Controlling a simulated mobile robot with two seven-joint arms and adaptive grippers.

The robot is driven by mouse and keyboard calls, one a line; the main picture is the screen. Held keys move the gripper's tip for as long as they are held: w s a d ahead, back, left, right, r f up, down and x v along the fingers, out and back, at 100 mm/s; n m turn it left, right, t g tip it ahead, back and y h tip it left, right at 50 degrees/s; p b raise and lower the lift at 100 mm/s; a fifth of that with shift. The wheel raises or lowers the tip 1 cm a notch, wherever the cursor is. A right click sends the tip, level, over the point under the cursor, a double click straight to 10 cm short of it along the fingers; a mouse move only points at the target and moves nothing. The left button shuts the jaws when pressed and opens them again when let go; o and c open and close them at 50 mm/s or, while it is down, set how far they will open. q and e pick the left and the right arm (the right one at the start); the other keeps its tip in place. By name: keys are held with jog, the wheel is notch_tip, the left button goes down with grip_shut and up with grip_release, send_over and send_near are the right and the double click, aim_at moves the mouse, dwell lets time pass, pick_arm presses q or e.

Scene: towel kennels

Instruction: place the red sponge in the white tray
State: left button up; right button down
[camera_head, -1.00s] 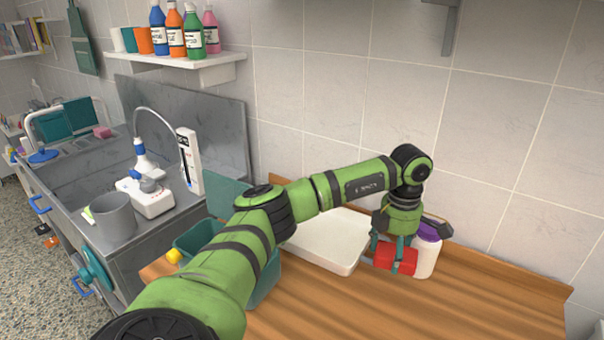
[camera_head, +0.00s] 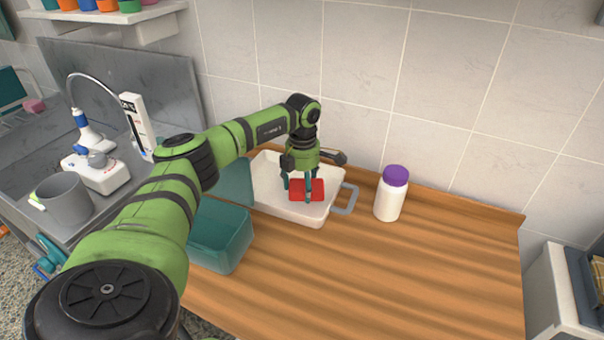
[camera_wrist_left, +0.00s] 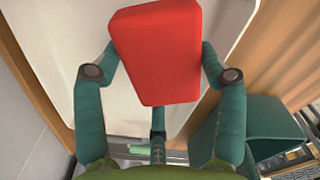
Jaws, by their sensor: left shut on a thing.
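The red sponge (camera_head: 309,190) is a small red block held between the fingers of my left gripper (camera_head: 305,188). In the left wrist view the sponge (camera_wrist_left: 158,55) sits between the teal fingers of the gripper (camera_wrist_left: 157,75), with the white tray's pale floor (camera_wrist_left: 225,30) behind it. The white tray (camera_head: 268,180) lies on the wooden counter with a grey handle at its right end. The sponge appears over the tray's right part. Whether it touches the tray floor cannot be told. My right gripper is not in view.
A white bottle with a purple cap (camera_head: 391,193) stands just right of the tray. A teal open bin (camera_head: 220,237) is in front of the tray, at left. A grey mug (camera_head: 64,199) stands by the sink. The counter's right part (camera_head: 440,260) is clear.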

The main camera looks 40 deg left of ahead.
aim_at(302, 204)
pick_arm(q)
notch_tip(302, 204, down, 3)
jog(key=shift+f+p, duration=0.2)
jog(key=shift+p, duration=0.4)
jog(key=shift+f, duration=0.3)
jog(key=shift+f, duration=0.2)
jog(key=o, duration=1.1)
jog(key=shift+r, duration=0.1)
